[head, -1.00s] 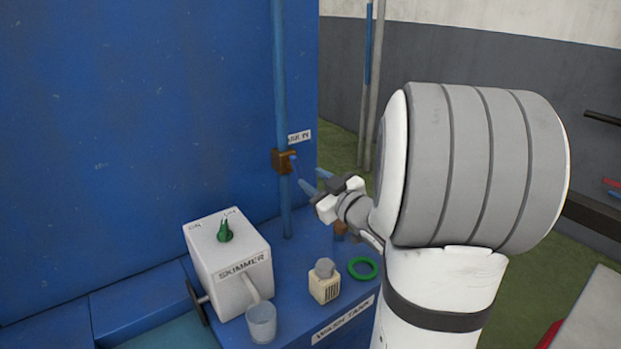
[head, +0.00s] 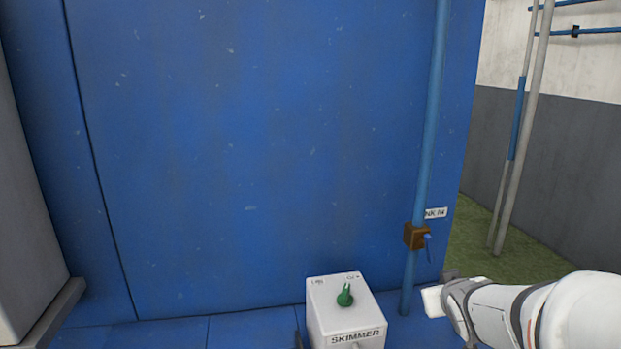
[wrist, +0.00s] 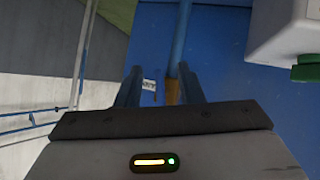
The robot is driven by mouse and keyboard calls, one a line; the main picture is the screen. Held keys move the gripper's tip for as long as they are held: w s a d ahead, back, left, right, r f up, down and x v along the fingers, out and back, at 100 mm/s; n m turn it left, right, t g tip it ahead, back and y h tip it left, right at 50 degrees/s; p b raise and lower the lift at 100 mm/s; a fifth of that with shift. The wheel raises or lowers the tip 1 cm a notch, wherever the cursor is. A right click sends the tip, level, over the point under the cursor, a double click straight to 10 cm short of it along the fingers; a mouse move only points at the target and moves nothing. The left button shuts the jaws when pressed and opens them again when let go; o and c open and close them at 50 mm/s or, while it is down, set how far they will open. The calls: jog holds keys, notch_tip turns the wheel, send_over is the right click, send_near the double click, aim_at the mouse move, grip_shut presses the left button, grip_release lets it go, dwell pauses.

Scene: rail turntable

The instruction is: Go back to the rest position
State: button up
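My gripper (head: 436,290) is at the lower right of the head view, to the right of the blue pipe and below the brown valve (head: 416,236). The wrist view shows its two dark fingers (wrist: 160,82) apart, with nothing held between them. The brown valve (wrist: 173,92) and the blue pipe (wrist: 180,35) show beyond the fingers. In the head view the valve sits on the upright blue pipe (head: 432,120) with a small blue handle at its right. The fingertips are hard to make out in the head view.
The white SKIMMER box (head: 343,312) with a green knob (head: 344,296) stands at the bottom centre before a blue wall (head: 230,150). In the wrist view its knob (wrist: 306,67) is at the right. Thin pipes (head: 525,120) stand at the right over green floor.

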jog(key=s+a+f+g+y+p, duration=0.1)
jog(key=s+a+g, duration=0.3)
jog(key=s, duration=0.5)
jog(key=s+a+f+m+g+y, duration=0.1)
jog(key=s+a+g, duration=0.3)
jog(key=s+a, duration=0.4)
jog(key=shift+s+g+y+p, duration=0.3)
jog(key=shift+s+g+p, duration=0.1)
jog(key=shift+s, duration=0.15)
